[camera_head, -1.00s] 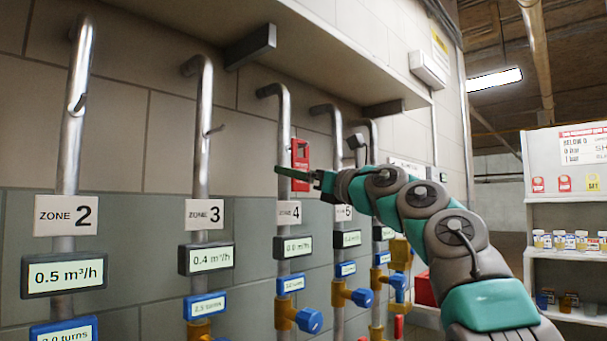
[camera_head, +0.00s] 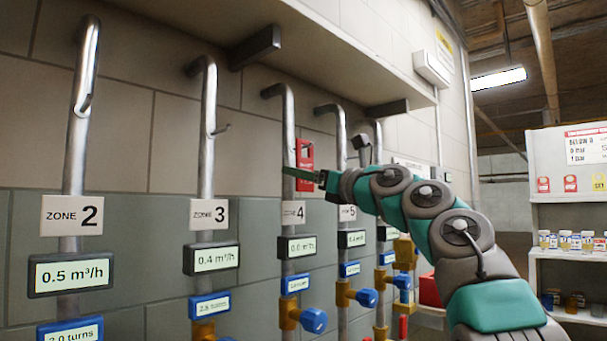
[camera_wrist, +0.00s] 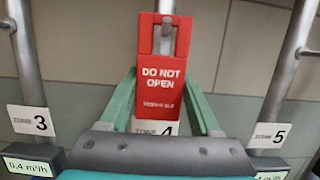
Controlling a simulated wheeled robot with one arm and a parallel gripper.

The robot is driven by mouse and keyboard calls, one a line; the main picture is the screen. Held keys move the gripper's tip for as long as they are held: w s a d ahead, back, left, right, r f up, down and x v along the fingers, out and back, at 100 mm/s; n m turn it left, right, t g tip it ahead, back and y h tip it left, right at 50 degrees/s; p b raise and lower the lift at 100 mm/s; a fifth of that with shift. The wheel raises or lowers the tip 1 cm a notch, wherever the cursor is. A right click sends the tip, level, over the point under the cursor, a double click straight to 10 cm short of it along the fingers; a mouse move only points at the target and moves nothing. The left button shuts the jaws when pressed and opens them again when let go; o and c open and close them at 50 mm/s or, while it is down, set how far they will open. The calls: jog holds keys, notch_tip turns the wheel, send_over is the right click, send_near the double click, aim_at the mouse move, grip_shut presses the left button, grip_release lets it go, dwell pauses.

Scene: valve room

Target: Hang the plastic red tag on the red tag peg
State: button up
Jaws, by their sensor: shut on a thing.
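The red tag (camera_head: 305,155) reads DO NOT OPEN and hangs upright in front of the zone 4 pipe (camera_head: 288,120). It also shows in the wrist view (camera_wrist: 163,78), with an open window near its top. My gripper (camera_head: 303,174) is shut on the tag's lower part, with a green finger (camera_wrist: 122,103) on each side. A grey peg end (camera_wrist: 167,24) shows in the tag's window in front of the zone 4 pipe. I cannot tell whether it passes through the window. The tag hides the pipe behind it.
Similar hooks stick out from the zone 2 pipe (camera_head: 87,102) and zone 3 pipe (camera_head: 221,129). The zone 5 pipe (camera_wrist: 291,65) stands to the right. A ledge (camera_head: 330,60) runs above the pipes. Shelves (camera_head: 575,212) with tags and jars stand at far right.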

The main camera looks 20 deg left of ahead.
dwell(0.4)
jog(key=shift+s+a+r, duration=0.1)
jog(key=shift+s+r, duration=0.1)
jog(key=shift+r, duration=0.45)
jog(key=shift+w, duration=0.2)
dwell(0.3)
dwell(0.5)
jog(key=r+b+v, duration=0.1)
jog(key=b+v, duration=0.2)
jog(key=v, duration=0.4)
jog(key=shift+s+d+r, duration=0.15)
jog(key=shift+d+r, duration=0.1)
jog(key=shift+d, duration=0.2)
dwell(0.7)
dwell(0.5)
